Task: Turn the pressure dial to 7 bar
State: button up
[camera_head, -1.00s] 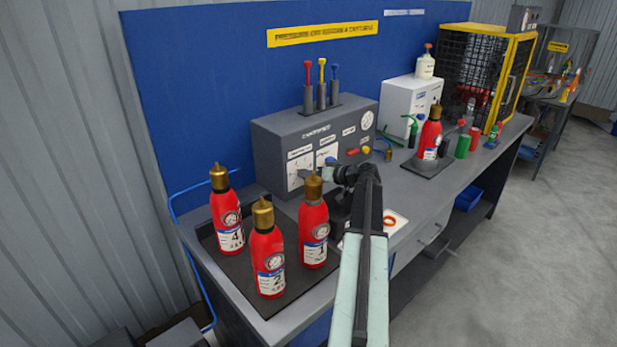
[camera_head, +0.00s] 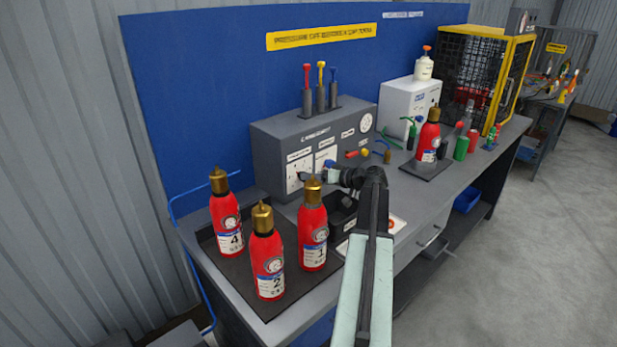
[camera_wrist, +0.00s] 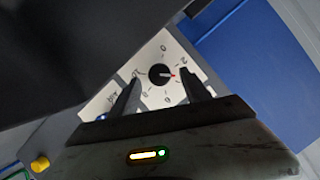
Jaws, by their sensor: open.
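The pressure dial is a round black knob (camera_wrist: 160,74) on a white plate (camera_wrist: 152,58) marked with numbers, on the front of a grey console (camera_head: 275,140). In the wrist view a reddish mark on the knob points to picture right, between numbers too small to read surely. My gripper (camera_wrist: 159,82) is open, with one dark finger on either side of the knob's lower part. I cannot tell whether the fingers touch it. In the head view my gripper (camera_head: 312,178) is at the console's left white plate (camera_head: 298,168) and partly covers the knob.
Several red extinguishers (camera_head: 227,222) stand on a dark mat close to the left of my arm. A black bin (camera_head: 342,212) sits below my gripper. Another extinguisher (camera_head: 428,142) stands on the bench to the right. Three coloured-handled tools (camera_head: 320,90) stand atop the console.

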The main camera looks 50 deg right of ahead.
jog(key=p+v, duration=0.1)
jog(key=v, duration=0.4)
jog(key=w+a+f+n+h, duration=0.1)
jog(key=w+f+n+h, duration=0.1)
jog(key=w, duration=0.5)
jog(key=shift+w+n+h+b, duration=0.25)
jog(key=shift+n+h+b, duration=0.2)
jog(key=shift+n, duration=0.55)
jog(key=shift+a, duration=0.1)
jog(key=shift+c, duration=0.3)
